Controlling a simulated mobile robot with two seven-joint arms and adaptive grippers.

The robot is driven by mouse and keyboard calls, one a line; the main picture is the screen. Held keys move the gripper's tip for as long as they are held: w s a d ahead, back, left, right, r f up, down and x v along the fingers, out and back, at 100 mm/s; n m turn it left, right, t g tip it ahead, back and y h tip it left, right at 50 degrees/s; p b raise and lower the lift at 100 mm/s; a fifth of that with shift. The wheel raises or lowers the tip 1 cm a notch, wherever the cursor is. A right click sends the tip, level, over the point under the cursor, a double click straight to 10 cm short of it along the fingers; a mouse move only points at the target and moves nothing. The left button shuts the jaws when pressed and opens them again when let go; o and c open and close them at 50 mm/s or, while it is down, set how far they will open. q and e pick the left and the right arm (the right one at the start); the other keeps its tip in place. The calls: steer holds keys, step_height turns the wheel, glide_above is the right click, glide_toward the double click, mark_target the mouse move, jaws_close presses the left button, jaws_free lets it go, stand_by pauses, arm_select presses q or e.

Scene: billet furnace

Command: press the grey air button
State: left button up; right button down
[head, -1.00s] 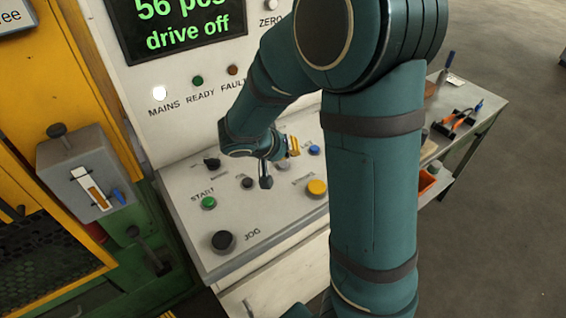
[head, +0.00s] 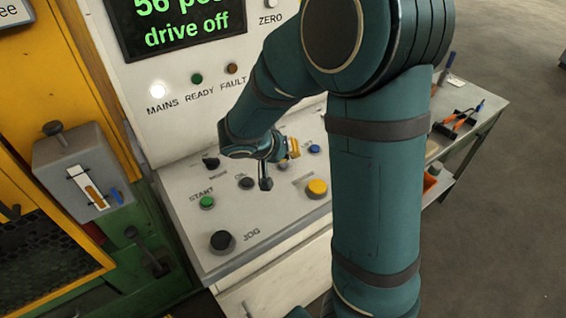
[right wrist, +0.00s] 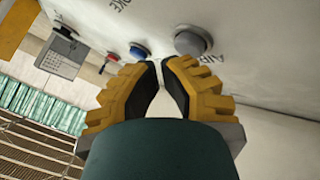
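The grey button (right wrist: 192,40) shows in the right wrist view on the pale panel, beside lettering that seems to read AIR. It lies beyond and a little right of my right gripper's fingertips (right wrist: 160,62), apart from them in the picture. The yellow fingers with black pads are drawn together, with nothing seen between them. In the head view my right gripper (head: 291,148) is small and partly hidden by its wrist, above the far part of the console. I cannot make out the grey button there. My left gripper is not in view.
The console (head: 270,220) carries a green START button (head: 206,202), a black JOG knob (head: 222,240), a yellow button (head: 316,188) and a blue button (head: 314,149). A blue button (right wrist: 139,51) and a red one (right wrist: 113,57) show near the grey one. A tool bench (head: 480,125) stands right.

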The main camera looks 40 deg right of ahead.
mark_target(287, 162)
steer(key=shift+f+b, duration=0.45)
steer(key=shift+b, duration=0.1)
stand_by(0.5)
stand_by(0.4)
steer(key=shift+r+p, duration=0.45)
steer(key=shift+r, duration=0.4)
steer(key=shift+r+p, duration=1.6)
steer(key=shift+r, duration=0.9)
